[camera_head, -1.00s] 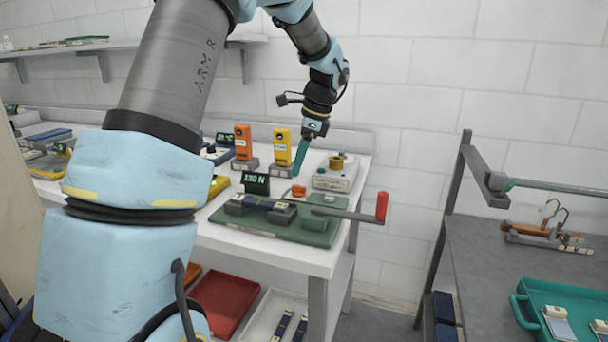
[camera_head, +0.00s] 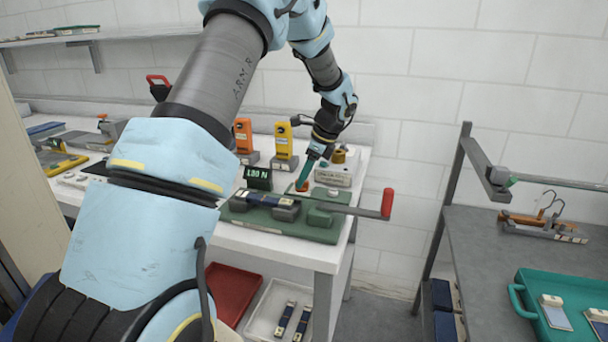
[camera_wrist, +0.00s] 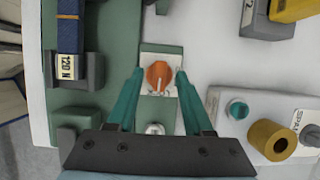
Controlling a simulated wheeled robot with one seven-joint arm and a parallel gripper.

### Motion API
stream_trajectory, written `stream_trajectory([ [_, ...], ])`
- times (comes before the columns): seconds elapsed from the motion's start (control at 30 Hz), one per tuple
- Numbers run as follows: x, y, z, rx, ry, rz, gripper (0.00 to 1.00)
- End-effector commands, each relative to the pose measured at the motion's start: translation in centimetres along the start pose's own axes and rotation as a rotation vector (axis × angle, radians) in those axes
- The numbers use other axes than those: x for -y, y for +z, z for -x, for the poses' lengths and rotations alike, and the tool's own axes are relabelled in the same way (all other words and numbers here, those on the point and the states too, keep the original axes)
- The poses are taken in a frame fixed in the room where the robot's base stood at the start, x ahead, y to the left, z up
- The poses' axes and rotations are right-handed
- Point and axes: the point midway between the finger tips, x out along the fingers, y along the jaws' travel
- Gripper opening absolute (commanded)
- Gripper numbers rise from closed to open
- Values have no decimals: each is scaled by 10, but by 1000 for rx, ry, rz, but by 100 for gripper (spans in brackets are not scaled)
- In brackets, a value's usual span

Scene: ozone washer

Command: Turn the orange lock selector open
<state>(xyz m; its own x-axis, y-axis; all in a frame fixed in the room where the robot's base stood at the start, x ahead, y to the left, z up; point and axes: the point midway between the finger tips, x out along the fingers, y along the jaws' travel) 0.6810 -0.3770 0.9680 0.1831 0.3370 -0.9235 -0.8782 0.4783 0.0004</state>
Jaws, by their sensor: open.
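The orange lock selector (camera_wrist: 159,75) is a round knob on a pale plate on the green fixture (camera_wrist: 115,25). In the wrist view it lies just ahead of and between the two teal fingers of my gripper (camera_wrist: 159,78). The fingers are apart, one on each side, with gaps visible to the knob. In the head view my gripper (camera_head: 304,180) points down at the selector, which is mostly hidden behind the fingers. The fixture also has a lever with a red handle (camera_head: 387,203) and holds a dark blue bar (camera_head: 270,200).
A display reading in N (camera_head: 258,178) stands behind the fixture. A pale box with a brass cylinder (camera_wrist: 272,140) and teal knob (camera_wrist: 238,109) is close on the right. Yellow (camera_head: 284,140) and orange (camera_head: 243,135) upright devices stand behind. The lever sticks out past the table edge.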

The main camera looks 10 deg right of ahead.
Motion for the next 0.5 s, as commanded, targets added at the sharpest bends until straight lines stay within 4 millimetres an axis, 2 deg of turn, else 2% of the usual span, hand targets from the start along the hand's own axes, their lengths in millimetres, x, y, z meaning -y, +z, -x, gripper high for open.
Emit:
stream_trajectory([
  [0.33,0,0,-5,0,-1,0,51],
  [0.5,0,0,-5,0,-1,0,32],
])
